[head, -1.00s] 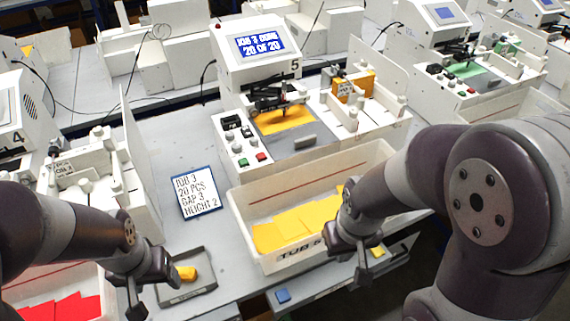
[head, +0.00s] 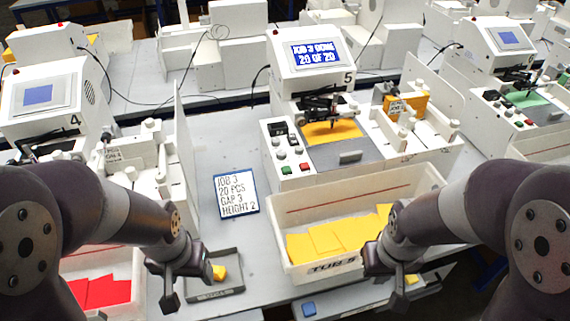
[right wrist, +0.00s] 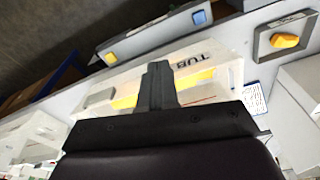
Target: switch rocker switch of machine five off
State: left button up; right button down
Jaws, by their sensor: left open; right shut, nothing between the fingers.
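Machine five (head: 312,62) stands at the back centre, with "JOB 3 DONE 20 OF 20" on its blue screen (head: 315,54). Its control panel (head: 288,150) at the front left carries black switches (head: 277,129), pale knobs, a green button and a red button. The rocker's position is too small to tell. My left gripper (head: 172,288) is open and empty beside a small grey tray, well short of the panel. My right gripper (head: 384,275) is shut and empty in front of tub 5's right part. It also shows in the right wrist view (right wrist: 157,80).
Tub 5 (head: 290,213) with yellow sheets stands before machine five. A job card (head: 236,195) lies left of it. The grey tray (head: 230,292) holds a yellow piece (head: 218,272). Machine four (head: 40,95) stands left.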

aim_at(293, 139)
jog(key=i+j+u, duration=0.1)
jog(key=u, duration=0.25)
jog(key=i+j+u, duration=0.1)
jog(key=u, duration=0.3)
jog(key=i+u, duration=0.1)
jog(key=u, duration=0.25)
